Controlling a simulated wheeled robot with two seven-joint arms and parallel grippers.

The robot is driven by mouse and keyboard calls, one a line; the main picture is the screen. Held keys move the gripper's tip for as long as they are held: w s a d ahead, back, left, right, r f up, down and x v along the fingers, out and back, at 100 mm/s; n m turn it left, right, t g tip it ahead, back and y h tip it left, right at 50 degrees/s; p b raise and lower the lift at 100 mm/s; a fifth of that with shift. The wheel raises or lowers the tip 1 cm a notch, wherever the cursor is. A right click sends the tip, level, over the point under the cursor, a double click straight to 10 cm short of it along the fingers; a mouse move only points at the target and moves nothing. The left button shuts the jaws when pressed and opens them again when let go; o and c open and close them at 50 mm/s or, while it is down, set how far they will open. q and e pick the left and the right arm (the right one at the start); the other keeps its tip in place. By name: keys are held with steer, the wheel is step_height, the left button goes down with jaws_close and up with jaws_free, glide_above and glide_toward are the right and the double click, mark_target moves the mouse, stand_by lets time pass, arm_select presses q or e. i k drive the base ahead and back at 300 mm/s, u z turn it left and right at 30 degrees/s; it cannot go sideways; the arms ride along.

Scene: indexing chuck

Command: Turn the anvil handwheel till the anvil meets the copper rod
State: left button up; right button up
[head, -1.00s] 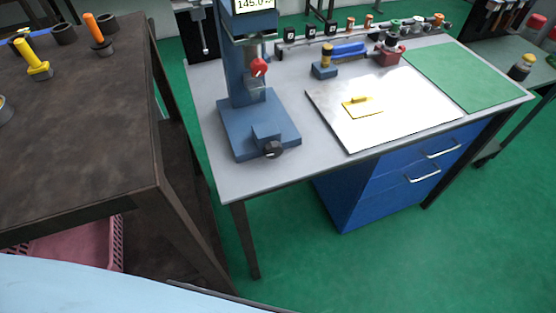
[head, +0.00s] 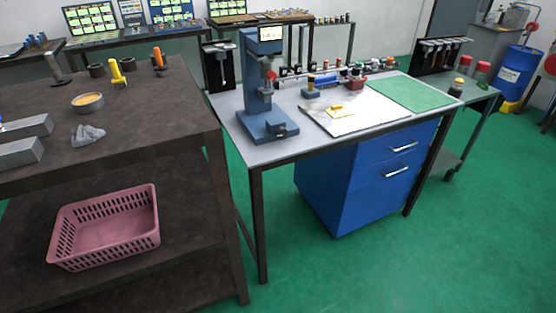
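A blue column instrument (head: 256,84) with a small display (head: 270,33) stands at the left of the grey bench. A red knob (head: 271,76) is on its column, and a dark round knob (head: 279,130) is at the front of its base. The knob on the base could be the anvil handwheel, but I cannot tell. The anvil and the copper rod cannot be made out at this size. Neither of my grippers is in view.
A white plate (head: 373,113) with a yellow piece (head: 336,110) and a green mat (head: 412,92) lie on the bench. Blue drawers (head: 345,190) are below. A dark table (head: 140,140) with a pink basket (head: 105,232) underneath stands left. Green floor is free in front.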

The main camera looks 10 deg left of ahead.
mark_target(281, 133)
steer(key=u, duration=0.55)
steer(key=i, duration=0.4)
steer(key=u, duration=0.4)
